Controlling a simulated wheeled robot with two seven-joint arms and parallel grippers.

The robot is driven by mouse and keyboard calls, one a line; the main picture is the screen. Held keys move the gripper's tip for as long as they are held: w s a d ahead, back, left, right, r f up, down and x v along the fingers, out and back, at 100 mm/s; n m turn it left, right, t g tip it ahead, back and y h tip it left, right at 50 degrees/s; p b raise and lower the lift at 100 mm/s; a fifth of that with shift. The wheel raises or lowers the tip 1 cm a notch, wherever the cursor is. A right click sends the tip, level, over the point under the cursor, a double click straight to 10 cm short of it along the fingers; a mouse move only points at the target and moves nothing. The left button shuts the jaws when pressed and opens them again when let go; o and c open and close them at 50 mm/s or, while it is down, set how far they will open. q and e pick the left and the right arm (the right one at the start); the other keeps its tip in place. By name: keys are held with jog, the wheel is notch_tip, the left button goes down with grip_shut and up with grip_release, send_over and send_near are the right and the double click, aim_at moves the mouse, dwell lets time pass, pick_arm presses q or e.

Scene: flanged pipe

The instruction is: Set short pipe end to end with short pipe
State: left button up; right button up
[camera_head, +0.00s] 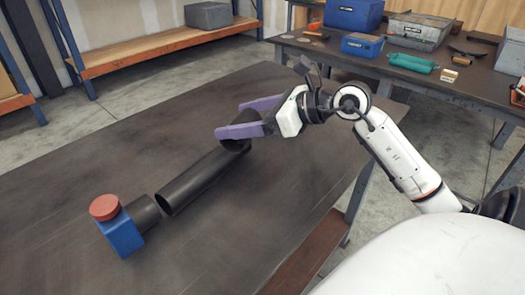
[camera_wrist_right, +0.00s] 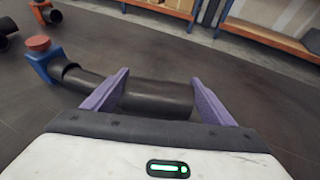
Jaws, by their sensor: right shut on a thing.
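A short dark pipe (camera_head: 195,180) lies on the table. Its near open end faces the stub of a blue valve block (camera_head: 122,236) with a red cap (camera_head: 104,207), and a small gap shows between them. My right gripper (camera_head: 228,119) is at the pipe's far end, its purple fingers shut on a second dark short pipe (camera_wrist_right: 155,97). The held pipe lies between the fingers in the wrist view and is partly hidden by them in the head view. The two pipes are roughly in line; I cannot tell if they touch. My left gripper is not in view.
The dark table (camera_head: 290,215) is clear around the pipes. A workbench (camera_head: 470,86) with blue boxes and tools stands behind at the right. Shelving (camera_head: 165,47) stands at the back left. More dark pipe parts (camera_wrist_right: 6,40) show at the wrist view's left edge.

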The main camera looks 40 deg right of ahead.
jog(key=w+d+r+m+t+h+b, duration=0.1)
jog(key=d+m+h, duration=0.1)
jog(key=d, duration=0.2)
jog(key=w+d+r+m+h+b, duration=0.1)
jog(key=w+d+r+h+b, duration=0.1)
jog(key=d, duration=0.3)
jog(key=shift+m, duration=0.4)
jog(key=f, duration=0.9)
jog(key=shift+s+d+f, duration=0.1)
jog(key=shift+s+f, duration=0.1)
jog(key=shift+f, duration=0.2)
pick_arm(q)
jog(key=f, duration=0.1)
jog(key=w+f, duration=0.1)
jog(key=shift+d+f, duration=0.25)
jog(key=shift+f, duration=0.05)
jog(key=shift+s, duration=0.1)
pick_arm(e)
jog(key=shift+f+b, duration=0.15)
jog(key=shift+b, duration=0.15)
jog(key=o, duration=1)
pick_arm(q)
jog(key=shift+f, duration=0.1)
pick_arm(e)
jog(key=shift+o, duration=0.2)
